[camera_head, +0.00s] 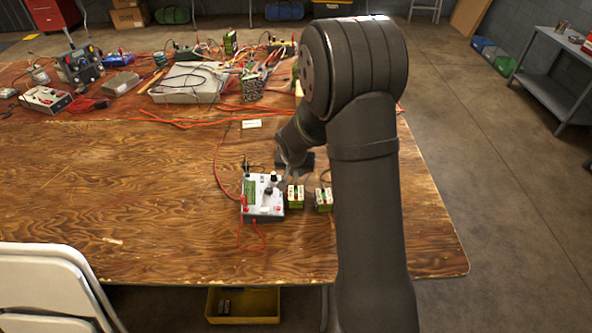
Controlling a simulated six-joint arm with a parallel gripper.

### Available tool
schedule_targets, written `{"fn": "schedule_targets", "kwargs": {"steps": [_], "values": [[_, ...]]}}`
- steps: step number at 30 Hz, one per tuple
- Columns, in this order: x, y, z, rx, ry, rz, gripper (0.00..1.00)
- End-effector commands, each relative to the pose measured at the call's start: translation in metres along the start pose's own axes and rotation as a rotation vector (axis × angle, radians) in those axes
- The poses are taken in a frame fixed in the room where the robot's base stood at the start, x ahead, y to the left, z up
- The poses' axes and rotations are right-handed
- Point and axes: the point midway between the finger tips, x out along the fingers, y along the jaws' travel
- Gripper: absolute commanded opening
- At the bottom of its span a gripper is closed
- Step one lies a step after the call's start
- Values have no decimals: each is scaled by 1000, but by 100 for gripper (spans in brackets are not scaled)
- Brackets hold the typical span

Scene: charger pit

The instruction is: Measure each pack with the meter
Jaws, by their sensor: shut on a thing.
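The meter (265,206) is a white box on the wooden table with a green panel at its left side, small dark parts on top and red leads. Two green packs with pale tops stand to its right: the nearer-to-meter pack (296,197) and the right pack (324,201). My gripper (273,184) reaches down over the meter's upper right. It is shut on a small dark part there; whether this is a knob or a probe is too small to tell. My arm partly hides the area behind the packs.
A red lead (217,165) runs from the meter to the cluttered back of the table, where a grey case (188,86), instruments and cables lie. A white chair (45,285) stands at the front left. A yellow bin (243,306) is below the front edge.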

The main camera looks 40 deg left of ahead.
Motion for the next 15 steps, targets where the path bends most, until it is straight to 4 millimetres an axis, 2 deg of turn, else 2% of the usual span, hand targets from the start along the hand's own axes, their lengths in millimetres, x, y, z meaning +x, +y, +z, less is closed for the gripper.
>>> {"fn": "schedule_targets", "kwargs": {"steps": [10, 11, 14, 15], "values": [[2, 0, 1, 0, 0, 0, 0], [2, 0, 1, 0, 0, 0, 18], [2, 0, 1, 0, 0, 0, 38], [2, 0, 1, 0, 0, 0, 40]]}}
